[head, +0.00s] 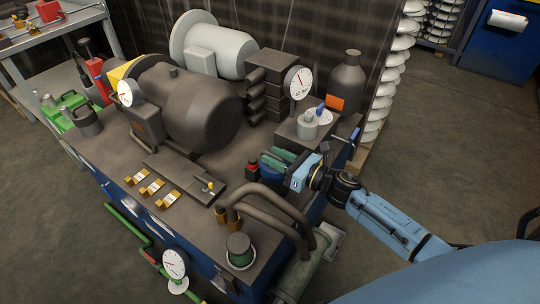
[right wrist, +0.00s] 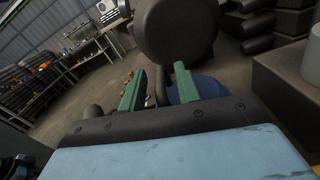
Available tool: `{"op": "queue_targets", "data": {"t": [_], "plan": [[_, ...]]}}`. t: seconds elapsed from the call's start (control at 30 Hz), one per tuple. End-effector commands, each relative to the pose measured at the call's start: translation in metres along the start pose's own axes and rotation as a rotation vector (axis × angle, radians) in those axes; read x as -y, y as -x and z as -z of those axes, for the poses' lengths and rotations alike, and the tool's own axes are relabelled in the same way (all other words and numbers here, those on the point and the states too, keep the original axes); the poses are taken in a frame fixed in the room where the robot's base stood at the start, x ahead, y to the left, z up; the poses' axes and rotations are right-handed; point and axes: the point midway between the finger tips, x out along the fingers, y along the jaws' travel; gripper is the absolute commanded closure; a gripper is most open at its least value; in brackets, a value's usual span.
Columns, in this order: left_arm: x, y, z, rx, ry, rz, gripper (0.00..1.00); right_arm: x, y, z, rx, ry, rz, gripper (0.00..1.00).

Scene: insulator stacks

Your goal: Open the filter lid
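A round blue part (head: 271,172), which may be the filter lid, sits on the dark bench just below my right gripper (head: 274,158). The gripper's fingers partly cover it. In the right wrist view the two green fingers (right wrist: 158,88) stand apart, with no object clearly clamped between them. The blue part (right wrist: 208,87) shows behind and beside the right-hand finger there. I cannot tell whether a finger touches it. My right arm comes in from the right. My left gripper is in neither view.
A red-topped small block (head: 253,167) stands just left of the blue part. Thick curved hoses (head: 268,200) rise in front of it. A box with a pressure gauge (head: 299,82) and a dark bottle (head: 346,82) stand behind. A large dark tank (head: 200,110) fills the bench's middle.

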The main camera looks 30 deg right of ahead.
Motion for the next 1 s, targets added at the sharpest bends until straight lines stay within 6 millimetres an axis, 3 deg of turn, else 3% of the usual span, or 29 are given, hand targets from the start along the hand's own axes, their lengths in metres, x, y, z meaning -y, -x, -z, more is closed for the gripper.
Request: {"op": "queue_targets", "data": {"t": [0.2,0.5,0.77,1.0], "plan": [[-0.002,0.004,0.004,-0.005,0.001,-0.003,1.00,0.000,-0.018,0.001,0.000,-0.001,0.000,0.67],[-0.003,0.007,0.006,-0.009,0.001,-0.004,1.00,0.000,-0.019,0.000,0.000,-0.002,0.001,0.67],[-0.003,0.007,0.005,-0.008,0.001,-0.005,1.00,0.000,-0.019,0.001,0.000,-0.002,0.000,1.00],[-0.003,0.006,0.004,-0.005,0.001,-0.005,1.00,-0.001,-0.019,0.001,0.000,-0.003,-0.001,1.00]]}}
